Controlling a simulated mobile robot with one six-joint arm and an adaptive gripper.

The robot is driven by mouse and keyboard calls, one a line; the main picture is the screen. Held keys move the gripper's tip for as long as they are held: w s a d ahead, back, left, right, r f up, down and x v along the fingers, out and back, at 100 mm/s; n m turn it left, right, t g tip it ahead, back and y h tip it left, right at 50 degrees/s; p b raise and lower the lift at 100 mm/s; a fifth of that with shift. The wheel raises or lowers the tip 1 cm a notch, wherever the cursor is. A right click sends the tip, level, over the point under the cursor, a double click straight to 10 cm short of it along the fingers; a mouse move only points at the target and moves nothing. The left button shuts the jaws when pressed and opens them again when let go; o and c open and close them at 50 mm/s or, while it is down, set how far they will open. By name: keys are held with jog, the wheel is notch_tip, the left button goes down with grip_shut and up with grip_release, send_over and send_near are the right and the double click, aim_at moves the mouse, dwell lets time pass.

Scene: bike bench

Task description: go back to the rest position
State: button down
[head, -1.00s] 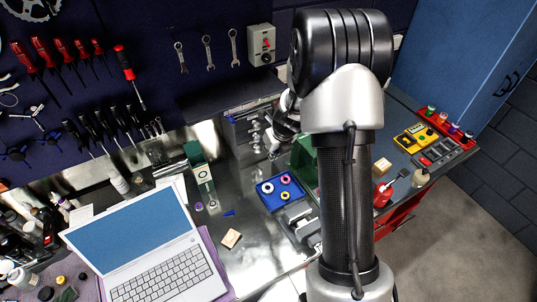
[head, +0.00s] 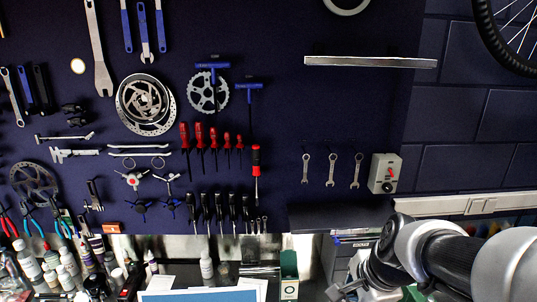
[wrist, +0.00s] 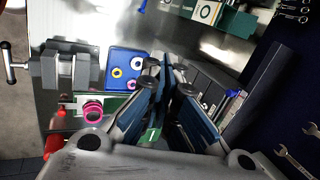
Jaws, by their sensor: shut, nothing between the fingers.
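My gripper (wrist: 168,68) is shut and empty in the wrist view, its dark blue-lined fingers close together over the bench. In the head view my arm enters at the lower right, and part of my gripper (head: 345,291) shows at the bottom edge, in front of a grey drawer unit.
In the wrist view, a blue tray (wrist: 117,84) with small rings lies left of the fingers, beside a grey vise (wrist: 65,70). A pink spool-like piece (wrist: 92,110) is nearby. The head view shows a tool wall, a shelf (head: 340,216) and a switch box (head: 384,173).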

jog(key=s+a+n+b, duration=0.1)
jog(key=s+n+b, duration=0.1)
jog(key=s+n, duration=0.6)
jog(key=s+a+f+n+h+b, duration=0.1)
jog(key=s+n+b, duration=0.1)
jog(key=s+n, duration=0.6)
jog(key=shift+s+a+n+b, duration=0.3)
jog(key=shift+s+b, duration=0.05)
jog(key=shift+s, duration=0.45)
jog(key=shift+d, duration=0.1)
